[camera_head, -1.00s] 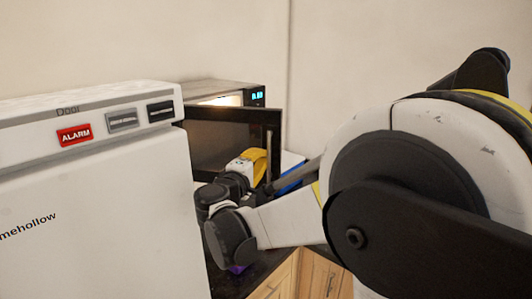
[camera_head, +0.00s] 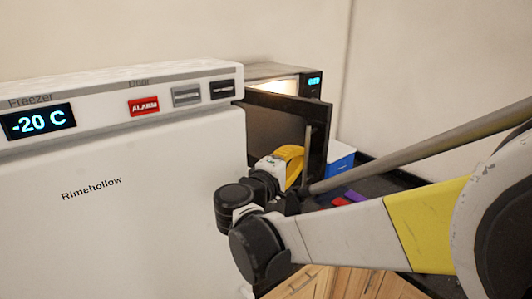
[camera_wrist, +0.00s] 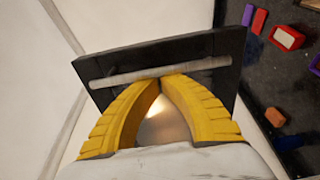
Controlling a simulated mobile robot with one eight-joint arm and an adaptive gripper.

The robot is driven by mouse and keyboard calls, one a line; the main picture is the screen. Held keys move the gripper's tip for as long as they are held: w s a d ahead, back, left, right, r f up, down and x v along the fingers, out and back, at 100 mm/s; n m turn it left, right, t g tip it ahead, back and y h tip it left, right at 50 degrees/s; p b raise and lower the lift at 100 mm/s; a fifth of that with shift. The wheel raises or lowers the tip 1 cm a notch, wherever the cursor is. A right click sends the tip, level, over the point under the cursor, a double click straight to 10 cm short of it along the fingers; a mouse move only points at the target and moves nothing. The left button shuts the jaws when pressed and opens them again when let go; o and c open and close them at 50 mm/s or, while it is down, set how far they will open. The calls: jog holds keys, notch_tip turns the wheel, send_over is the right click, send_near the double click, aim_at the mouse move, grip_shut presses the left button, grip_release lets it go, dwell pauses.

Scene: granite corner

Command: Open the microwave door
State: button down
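The microwave (camera_head: 270,72) stands behind the white freezer, with a lit interior and a small blue display. Its dark door (camera_head: 280,128) is swung out toward me, well apart from the body. The door's long bar handle (camera_head: 307,150) is on its outer right side. In the wrist view the handle (camera_wrist: 115,77) crosses the black door (camera_wrist: 205,48). My gripper (camera_wrist: 160,76) has two yellow fingers with tips together at the handle. The tips do not visibly wrap around it; whether they touch it is unclear. In the head view my yellow fingers (camera_head: 292,157) are beside the door.
The white freezer (camera_head: 130,190) fills the left, close to my wrist. A blue box (camera_head: 341,158) stands right of the door on the dark counter (camera_head: 378,183).

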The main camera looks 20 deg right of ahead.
jog(key=shift+s, duration=0.1)
jog(key=s+d+v, duration=0.1)
jog(key=v, duration=1.1)
jog(key=s+d+f+m+g+y+b, duration=0.1)
jog(key=s+d+f+g+y+b, duration=0.3)
jog(key=f, duration=0.6)
jog(key=s+d+f+m+y+b, duration=0.1)
jog(key=d+f+y+b, duration=0.1)
jog(key=f+b, duration=0.7)
jog(key=s+a+f+m+y+b, duration=0.2)
jog(key=s+a+f+y+b, duration=0.1)
jog(key=f, duration=0.6)
jog(key=s+a+f+m+y+b, duration=0.3)
jog(key=s+f+y+b, duration=0.2)
jog(key=f, duration=0.4)
jog(key=shift+a+f+m+b, duration=0.2)
jog(key=shift+m+b, duration=0.1)
jog(key=shift+b, duration=0.15)
